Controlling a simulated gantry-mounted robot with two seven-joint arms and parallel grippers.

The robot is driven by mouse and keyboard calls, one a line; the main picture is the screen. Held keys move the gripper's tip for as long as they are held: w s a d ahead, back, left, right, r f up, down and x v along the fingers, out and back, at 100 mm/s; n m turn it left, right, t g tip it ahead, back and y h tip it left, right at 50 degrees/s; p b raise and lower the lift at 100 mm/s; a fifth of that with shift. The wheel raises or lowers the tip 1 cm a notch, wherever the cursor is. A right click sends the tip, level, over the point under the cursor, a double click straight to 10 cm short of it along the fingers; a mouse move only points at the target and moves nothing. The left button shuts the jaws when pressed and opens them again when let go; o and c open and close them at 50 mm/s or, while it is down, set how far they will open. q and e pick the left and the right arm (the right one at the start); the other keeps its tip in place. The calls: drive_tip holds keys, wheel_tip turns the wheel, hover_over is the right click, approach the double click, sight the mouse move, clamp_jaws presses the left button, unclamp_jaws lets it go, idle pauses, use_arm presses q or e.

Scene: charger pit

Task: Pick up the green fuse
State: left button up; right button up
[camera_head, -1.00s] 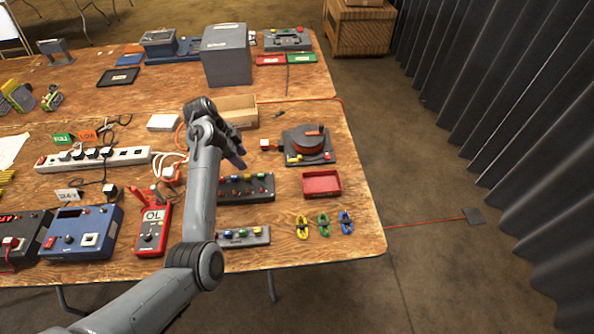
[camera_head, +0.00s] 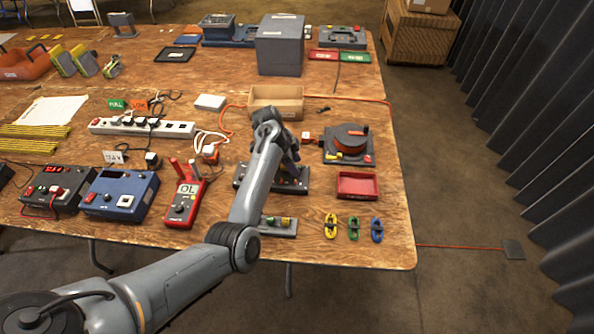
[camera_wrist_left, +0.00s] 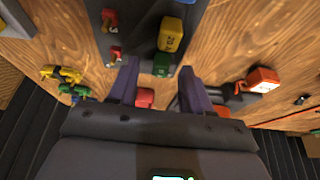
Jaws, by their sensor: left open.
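The green fuse (camera_wrist_left: 162,64) sits in a dark fuse panel (camera_wrist_left: 135,30), beside a yellow labelled fuse (camera_wrist_left: 172,34). In the left wrist view it lies just ahead of the space between the two fingertips of my left gripper (camera_wrist_left: 158,72). The fingers are apart and nothing is held. In the head view my left gripper (camera_head: 288,152) is over the dark panel (camera_head: 296,187). My arm hides much of that panel, and I cannot make out the green fuse there. My right gripper is not in view.
A smaller fuse strip (camera_head: 278,228) lies in front of the panel. A red meter (camera_head: 184,198) stands left.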

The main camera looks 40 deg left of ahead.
use_arm(q)
drive_tip(key=shift+w+d+f, duration=0.1)
drive_tip(key=shift+d+f, duration=0.05)
drive_tip(key=shift+f, duration=0.3)
clamp_jaws()
drive_tip(key=shift+r, duration=0.15)
